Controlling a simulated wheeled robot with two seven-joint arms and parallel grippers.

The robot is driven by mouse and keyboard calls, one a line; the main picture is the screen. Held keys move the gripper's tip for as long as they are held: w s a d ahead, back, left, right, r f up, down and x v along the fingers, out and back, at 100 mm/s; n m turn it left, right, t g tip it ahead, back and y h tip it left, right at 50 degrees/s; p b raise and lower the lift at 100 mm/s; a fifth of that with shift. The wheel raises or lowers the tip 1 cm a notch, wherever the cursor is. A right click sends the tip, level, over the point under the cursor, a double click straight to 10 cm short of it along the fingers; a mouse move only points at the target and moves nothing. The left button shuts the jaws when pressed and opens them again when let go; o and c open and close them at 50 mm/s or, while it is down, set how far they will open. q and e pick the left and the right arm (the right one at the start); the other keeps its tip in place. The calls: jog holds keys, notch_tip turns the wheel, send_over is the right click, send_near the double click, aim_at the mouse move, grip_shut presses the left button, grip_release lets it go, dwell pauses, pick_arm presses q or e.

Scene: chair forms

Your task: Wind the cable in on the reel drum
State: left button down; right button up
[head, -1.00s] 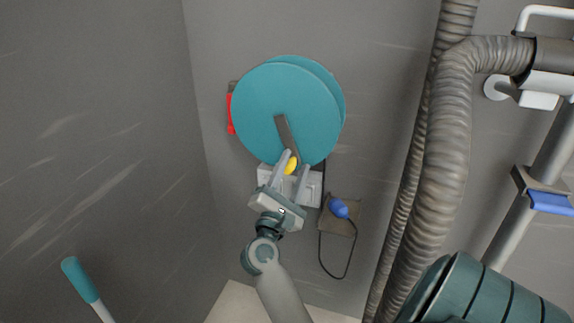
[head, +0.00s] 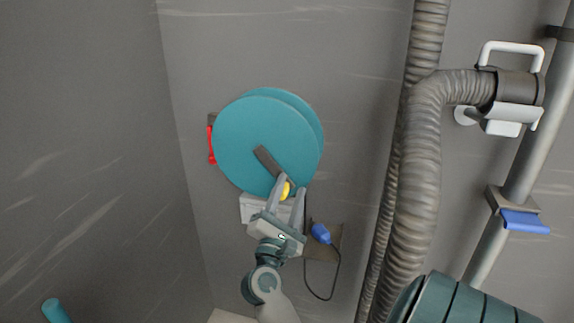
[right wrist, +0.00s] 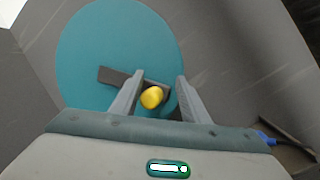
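The teal reel drum (head: 255,125) is mounted on the wall in the head view. A dark crank arm (head: 266,160) on its face slopes down to the right and ends in a yellow knob (head: 286,190). My right gripper (head: 292,186) is open, with its fingers on either side of the knob. In the right wrist view the knob (right wrist: 151,97) sits between the fingers, nearer the left one, with a gap to the right one. The dark cable (head: 334,280) hangs below the reel in a loop by a blue plug (head: 320,233). My left gripper is not in view.
A red part (head: 211,146) shows at the reel's left edge. A brown bracket (head: 325,248) lies behind the plug. Thick ribbed hoses (head: 418,180) run down the wall to the right. A pipe with a blue clamp (head: 525,221) stands farther right. The wall left of the reel is bare.

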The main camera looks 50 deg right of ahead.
jog(key=s+r+p, duration=0.1)
jog(key=s+d+r+p, duration=0.1)
jog(key=r+p, duration=0.1)
jog(key=shift+s+r, duration=0.1)
jog(key=shift+r, duration=0.1)
jog(key=shift+s+r, duration=0.15)
jog(key=shift+s, duration=0.05)
jog(key=o, duration=0.4)
